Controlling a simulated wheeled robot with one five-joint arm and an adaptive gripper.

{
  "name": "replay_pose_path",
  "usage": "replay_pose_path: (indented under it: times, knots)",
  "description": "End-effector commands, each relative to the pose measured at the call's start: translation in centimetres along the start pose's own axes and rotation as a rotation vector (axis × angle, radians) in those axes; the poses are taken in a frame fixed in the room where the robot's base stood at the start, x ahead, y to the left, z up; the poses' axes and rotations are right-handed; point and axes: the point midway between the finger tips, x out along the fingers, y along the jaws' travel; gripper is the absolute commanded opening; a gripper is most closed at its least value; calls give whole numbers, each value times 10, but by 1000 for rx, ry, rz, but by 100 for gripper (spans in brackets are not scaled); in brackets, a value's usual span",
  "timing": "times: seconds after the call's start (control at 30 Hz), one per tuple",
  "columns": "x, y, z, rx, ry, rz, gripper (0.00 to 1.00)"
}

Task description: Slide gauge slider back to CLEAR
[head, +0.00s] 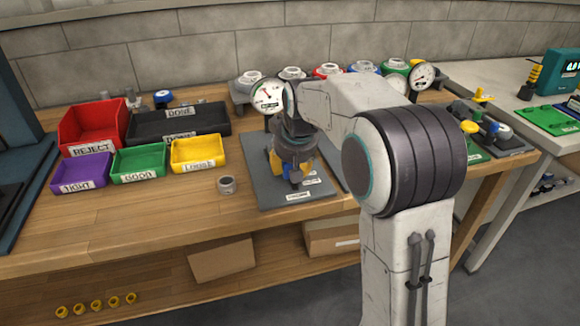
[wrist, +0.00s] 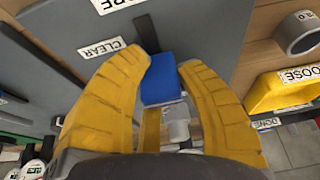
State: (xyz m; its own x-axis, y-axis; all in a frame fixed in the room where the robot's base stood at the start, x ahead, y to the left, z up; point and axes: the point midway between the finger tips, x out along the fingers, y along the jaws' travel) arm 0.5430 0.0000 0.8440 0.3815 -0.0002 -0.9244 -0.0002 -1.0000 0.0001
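In the wrist view, the blue slider block (wrist: 161,78) lies between the yellow fingers of my gripper (wrist: 165,62). The fingers come up close on both sides of the block and cover parts of its edges. A dark slot (wrist: 147,33) runs away from it in the grey gauge board (wrist: 60,20). A white CLEAR label (wrist: 101,48) is on the board, to the left of the slot. In the head view, my gripper (head: 286,170) points down over the grey board (head: 262,190), and a bit of blue shows at its fingers.
A grey ring (head: 227,185) stands left of the board. Yellow (head: 200,152), green (head: 139,162) and purple (head: 80,173) bins, a red REJECT bin (head: 92,125) and a dark DONE tray (head: 178,122) stand further left. Round dials (head: 268,95) stand behind. The front left bench is clear.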

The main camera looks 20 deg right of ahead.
Motion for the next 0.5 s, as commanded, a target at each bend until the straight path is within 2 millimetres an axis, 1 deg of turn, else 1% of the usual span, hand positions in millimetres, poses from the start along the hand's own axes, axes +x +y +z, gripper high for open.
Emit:
replay_pose_path:
  times: [0.03, 0.3, 0.43, 0.5]
  knots:
    - [0, 0, 0, 0, 2, 0, 24]
    - [0, 0, -1, 0, 3, 0, 0]
    - [0, 0, 0, 0, 4, 0, 0]
    - [-2, 0, 4, 0, 5, 0, 0]
